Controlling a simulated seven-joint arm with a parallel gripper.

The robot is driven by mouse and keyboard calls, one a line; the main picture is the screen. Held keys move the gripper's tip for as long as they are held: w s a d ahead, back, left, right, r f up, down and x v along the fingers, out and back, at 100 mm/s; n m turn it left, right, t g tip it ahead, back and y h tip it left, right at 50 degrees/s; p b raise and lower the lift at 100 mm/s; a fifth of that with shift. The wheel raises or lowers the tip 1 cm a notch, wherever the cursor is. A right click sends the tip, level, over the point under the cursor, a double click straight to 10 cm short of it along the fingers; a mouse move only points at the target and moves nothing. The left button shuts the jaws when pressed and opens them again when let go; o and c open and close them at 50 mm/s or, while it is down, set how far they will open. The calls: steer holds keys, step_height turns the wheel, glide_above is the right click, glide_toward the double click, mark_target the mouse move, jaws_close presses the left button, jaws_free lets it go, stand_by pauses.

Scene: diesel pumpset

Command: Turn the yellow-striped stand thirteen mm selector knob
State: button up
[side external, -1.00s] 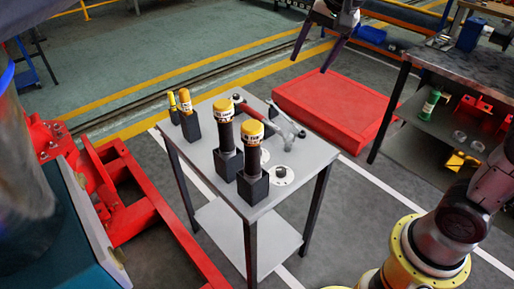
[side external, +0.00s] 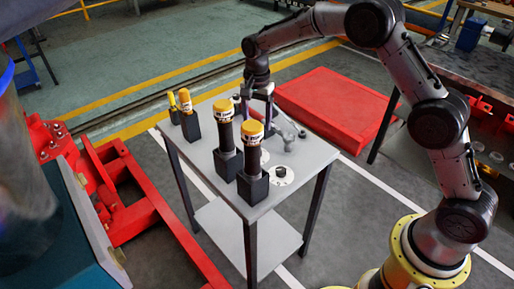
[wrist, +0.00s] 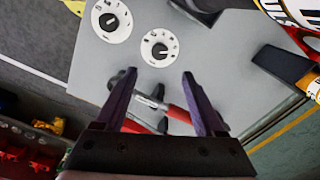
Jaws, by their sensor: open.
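Two white selector dials with dark centre knobs lie flat on the grey table. In the wrist view one dial (wrist: 159,47) is just beyond my fingertips and the other (wrist: 110,20) is farther up-left. The side view shows one dial (side external: 283,174) clearly; the other is mostly hidden behind the stands. Their markings are too small to tell which is thirteen mm. Black stands (side external: 253,188) hold dark upright tools with yellow, labelled caps (side external: 251,131). My gripper (wrist: 159,77) is open above the table, its fingers over a red-handled tool (wrist: 180,113) and touching neither dial.
The grey table (side external: 211,172) also carries smaller yellow-topped tools (side external: 185,100) in black stands at left. A red platform (side external: 338,105) stands behind, a workbench at right and a red frame (side external: 160,215) at left. The tall tools stand close to my gripper.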

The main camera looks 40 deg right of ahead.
step_height(320, 180, down, 11)
steer(key=shift+f, duration=0.2)
stand_by(0.3)
jaws_close()
